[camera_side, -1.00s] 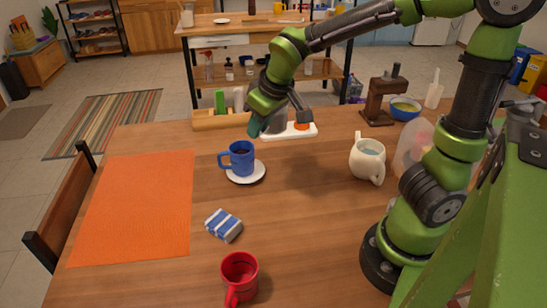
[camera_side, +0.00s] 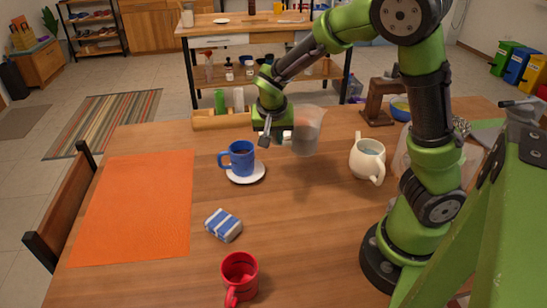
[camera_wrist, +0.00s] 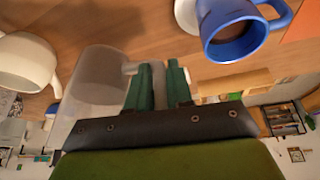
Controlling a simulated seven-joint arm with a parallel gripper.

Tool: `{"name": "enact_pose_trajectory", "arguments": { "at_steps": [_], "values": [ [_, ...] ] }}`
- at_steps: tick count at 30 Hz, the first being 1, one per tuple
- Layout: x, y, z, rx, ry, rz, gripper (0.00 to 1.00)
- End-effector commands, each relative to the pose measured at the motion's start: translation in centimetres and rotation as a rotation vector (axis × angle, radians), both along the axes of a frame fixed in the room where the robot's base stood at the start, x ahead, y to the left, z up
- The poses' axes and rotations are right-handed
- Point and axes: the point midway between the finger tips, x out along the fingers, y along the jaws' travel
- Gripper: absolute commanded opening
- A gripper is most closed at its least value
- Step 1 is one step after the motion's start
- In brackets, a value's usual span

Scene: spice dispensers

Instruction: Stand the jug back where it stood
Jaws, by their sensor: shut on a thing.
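A clear, greyish jug (camera_side: 308,132) is held in the air over the back middle of the table, roughly upright with a slight lean. In the wrist view the jug (camera_wrist: 92,78) lies left of my fingers, with its handle at them. My gripper (camera_side: 284,136) is shut on that handle; its green fingers (camera_wrist: 160,85) show in the wrist view. The jug's base seems clear of the table. What it holds is hard to make out.
A blue mug (camera_side: 240,158) on a white saucer stands left of the jug. A cream pitcher (camera_side: 366,160) stands to its right, a brown stand (camera_side: 380,102) behind. A wooden rack (camera_side: 222,121) lies at the back edge. A striped packet (camera_side: 223,225) and red mug (camera_side: 239,276) are in front.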

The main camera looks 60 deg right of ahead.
Motion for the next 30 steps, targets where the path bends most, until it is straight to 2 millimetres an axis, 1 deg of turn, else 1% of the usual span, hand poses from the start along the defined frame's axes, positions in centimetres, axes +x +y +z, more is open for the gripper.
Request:
{"name": "enact_pose_trajectory", "arguments": {
  "at_steps": [3,8,16,19,29,30],
  "values": [
    [-0.1,-0.1,-1.9,-0.003,0.004,-0.012,0.00],
    [0.0,0.0,-3.5,-0.002,0.002,-0.010,0.00],
    [-0.1,0.0,-6.9,-0.002,0.003,-0.009,0.00],
    [-0.1,0.0,-7.4,0.000,0.001,-0.010,0.00],
    [0.0,0.0,-7.6,-0.001,0.001,-0.008,0.00],
    [0.0,0.0,-7.7,0.000,0.001,-0.008,0.24]
  ]
}}
